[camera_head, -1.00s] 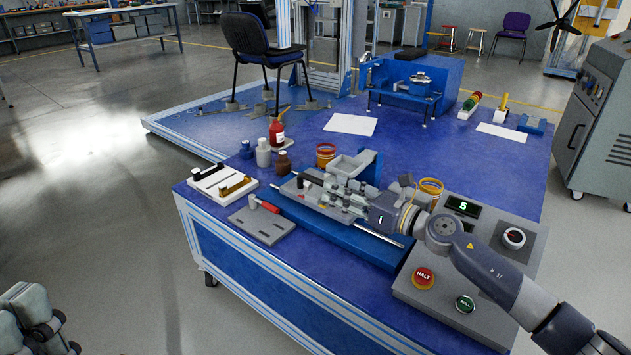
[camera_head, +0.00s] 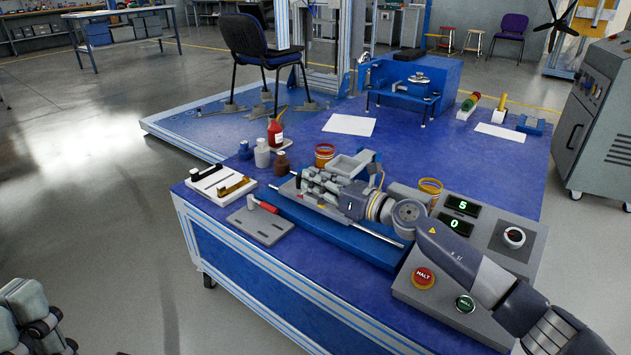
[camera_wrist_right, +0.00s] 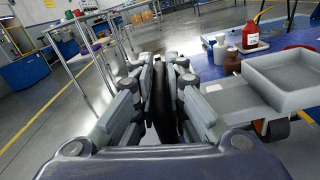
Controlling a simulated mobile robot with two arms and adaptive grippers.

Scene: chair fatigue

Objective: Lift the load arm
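My right gripper (camera_head: 312,186) reaches over the bench rig from the right, fingers pointing left and low along the blue rail. In the right wrist view, its fingers (camera_wrist_right: 160,85) stand close together on either side of a narrow dark upright shape; I cannot tell whether they press on it. The load arm shows only as a thin pale bar (camera_head: 282,180) beyond the fingertips; its black grip is hidden by the gripper. A grey tray (camera_head: 350,167) sits behind the gripper and also shows in the wrist view (camera_wrist_right: 283,80). My left gripper (camera_head: 30,318) is at the lower left, away from the bench.
Bottles (camera_head: 262,153), an orange-ringed pot (camera_head: 324,155) and a red-handled tool (camera_head: 266,206) on a grey plate are near the rig. A control panel (camera_head: 440,280) with HALT and ROLL buttons lies under my right arm.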

